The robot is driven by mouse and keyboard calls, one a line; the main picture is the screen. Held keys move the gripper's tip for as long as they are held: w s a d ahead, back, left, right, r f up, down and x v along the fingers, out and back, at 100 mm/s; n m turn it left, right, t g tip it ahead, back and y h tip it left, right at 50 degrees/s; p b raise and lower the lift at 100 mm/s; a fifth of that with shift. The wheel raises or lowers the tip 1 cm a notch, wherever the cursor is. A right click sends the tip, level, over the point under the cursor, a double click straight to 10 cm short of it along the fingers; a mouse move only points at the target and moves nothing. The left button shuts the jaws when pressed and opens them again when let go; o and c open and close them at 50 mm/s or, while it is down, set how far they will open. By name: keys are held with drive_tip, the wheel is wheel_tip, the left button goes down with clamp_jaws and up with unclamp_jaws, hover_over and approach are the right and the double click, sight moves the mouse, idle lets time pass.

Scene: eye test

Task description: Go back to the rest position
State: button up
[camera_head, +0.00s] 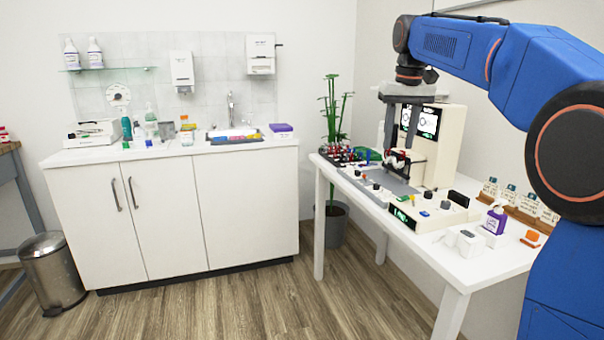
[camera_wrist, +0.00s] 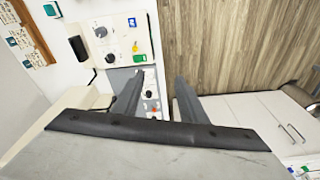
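My gripper (camera_head: 399,146) hangs at the end of my blue arm, pointing down over the back part of the white table at the right in the head view. In the wrist view its two dark fingers (camera_wrist: 159,76) stand well apart, with nothing held between them. Part of the grey panel and the wooden floor show past the fingertips. In the head view the fingers are small and overlap the devices behind them, so their exact height above the table is hard to tell.
The white table (camera_head: 440,262) carries a screen device (camera_head: 446,140), a control box (camera_head: 432,212), a purple bottle (camera_head: 496,218) and several small bottles on a wooden rack (camera_head: 527,219). A plant (camera_head: 333,110) stands behind. A white cabinet (camera_head: 165,215) is at left. The floor (camera_head: 270,305) between is clear.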

drive_tip(key=s+d+f+t, duration=0.1)
drive_tip(key=s+f, duration=0.4)
drive_tip(key=s, duration=0.6)
drive_tip(key=s+d+f+t, duration=0.1)
drive_tip(key=s+f, duration=0.5)
drive_tip(key=s, duration=0.5)
drive_tip(key=s+d+f+t, duration=0.1)
drive_tip(key=s+f, duration=1.6)
drive_tip(key=f, duration=0.1)
drive_tip(key=shift+s+d+f+m, duration=0.15)
drive_tip(key=shift+f+m, duration=0.1)
drive_tip(key=shift+m, duration=0.05)
